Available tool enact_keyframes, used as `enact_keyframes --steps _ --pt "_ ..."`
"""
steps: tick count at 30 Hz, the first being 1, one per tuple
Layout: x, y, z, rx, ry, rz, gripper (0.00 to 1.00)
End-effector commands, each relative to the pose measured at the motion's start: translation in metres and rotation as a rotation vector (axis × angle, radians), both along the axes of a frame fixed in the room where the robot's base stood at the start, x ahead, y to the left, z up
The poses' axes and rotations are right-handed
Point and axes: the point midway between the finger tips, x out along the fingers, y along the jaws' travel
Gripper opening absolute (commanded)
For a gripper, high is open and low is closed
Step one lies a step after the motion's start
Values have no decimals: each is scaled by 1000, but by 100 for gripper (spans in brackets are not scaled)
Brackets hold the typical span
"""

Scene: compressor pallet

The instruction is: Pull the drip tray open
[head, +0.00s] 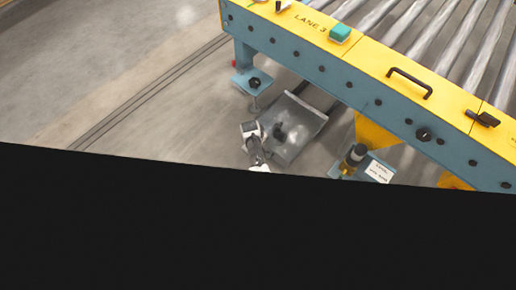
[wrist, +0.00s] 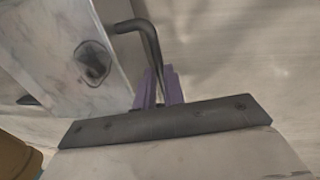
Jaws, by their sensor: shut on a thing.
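The drip tray (head: 303,117) is a shallow grey metal tray with a dark patch in it, low by the floor and sticking out from under the conveyor's near side. In the wrist view, its pale metal (wrist: 60,45) fills the upper left, with a dark stain on it. A black bent-rod handle (wrist: 150,36) comes off its edge. My gripper (wrist: 158,88), with purple fingers, is shut on the handle's straight leg. In the head view, my gripper (head: 252,132) is at the tray's left edge; its fingertips are too small to make out there.
The blue and yellow roller conveyor (head: 310,60) runs above the tray. A blue foot (head: 254,82) stands behind the tray, and a yellow bracket (head: 375,130) with a dark cylinder (head: 355,156) stands to its right. Open concrete floor (head: 120,70) lies left. Black covers the lower head view.

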Motion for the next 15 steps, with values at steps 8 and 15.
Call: enact_keyframes --steps 8,15 --pt "0 0 0 0 0 0 0" --pt "0 0 0 -1 -1 0 17"
